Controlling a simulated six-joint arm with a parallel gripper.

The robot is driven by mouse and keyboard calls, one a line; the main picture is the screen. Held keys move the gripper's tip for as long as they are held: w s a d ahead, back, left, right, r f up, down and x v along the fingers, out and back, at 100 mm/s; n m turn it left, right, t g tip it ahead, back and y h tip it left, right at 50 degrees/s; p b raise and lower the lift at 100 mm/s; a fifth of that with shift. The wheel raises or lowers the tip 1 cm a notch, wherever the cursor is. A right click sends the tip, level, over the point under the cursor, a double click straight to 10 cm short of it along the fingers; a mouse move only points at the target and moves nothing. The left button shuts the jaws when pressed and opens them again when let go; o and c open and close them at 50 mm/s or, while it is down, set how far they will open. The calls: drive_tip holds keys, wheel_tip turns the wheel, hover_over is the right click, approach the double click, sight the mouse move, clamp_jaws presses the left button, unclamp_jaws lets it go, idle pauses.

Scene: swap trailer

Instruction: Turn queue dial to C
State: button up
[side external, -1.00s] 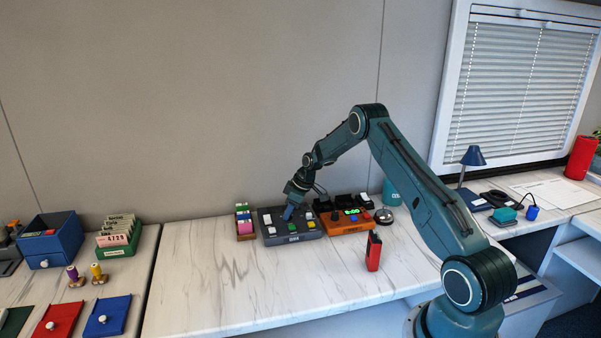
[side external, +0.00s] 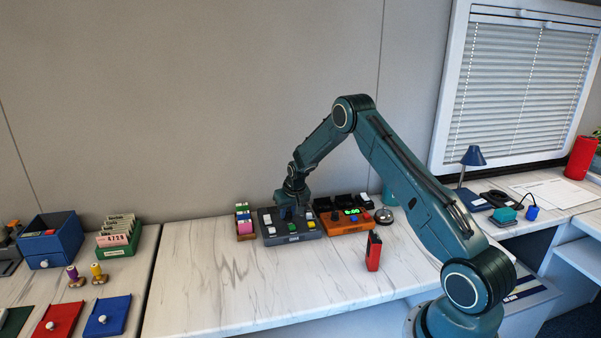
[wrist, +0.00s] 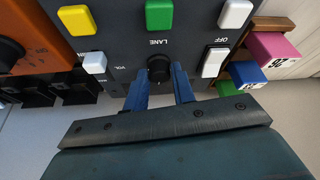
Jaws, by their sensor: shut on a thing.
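A dark grey control box (side external: 290,236) stands against the wall, and it fills the middle of the wrist view (wrist: 120,45). A round black dial (wrist: 159,67) sits on it beside the upside-down label "LANE". I cannot read the word "queue" or a letter C on it. My gripper (wrist: 160,75) has its two blue fingers on either side of this dial, shut on it. In the side view my gripper (side external: 292,210) points down onto the box, and the dial is hidden there. Another black dial (wrist: 10,50) shows on the orange box at the wrist view's left edge.
Around the dial are a green button (wrist: 159,14), a yellow button (wrist: 76,20), a white button (wrist: 94,63) and an OFF rocker switch (wrist: 214,62). The orange box (side external: 347,229) stands close on the right. A red object (side external: 373,251) stands in front.

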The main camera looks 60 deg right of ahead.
drive_tip(key=m+g+h, duration=0.1)
drive_tip(key=m, duration=0.2)
drive_tip(key=m+g, duration=0.1)
drive_tip(key=m, duration=0.2)
drive_tip(key=shift+w+a+m+h, duration=0.1)
drive_tip(key=shift+w+m+h, duration=0.05)
drive_tip(key=shift+m+h, duration=0.25)
drive_tip(key=o, duration=1)
drive_tip(key=shift+r, duration=0.1)
drive_tip(key=v, duration=1.3)
drive_tip(key=shift+a+r, duration=0.15)
drive_tip(key=shift+r, duration=0.2)
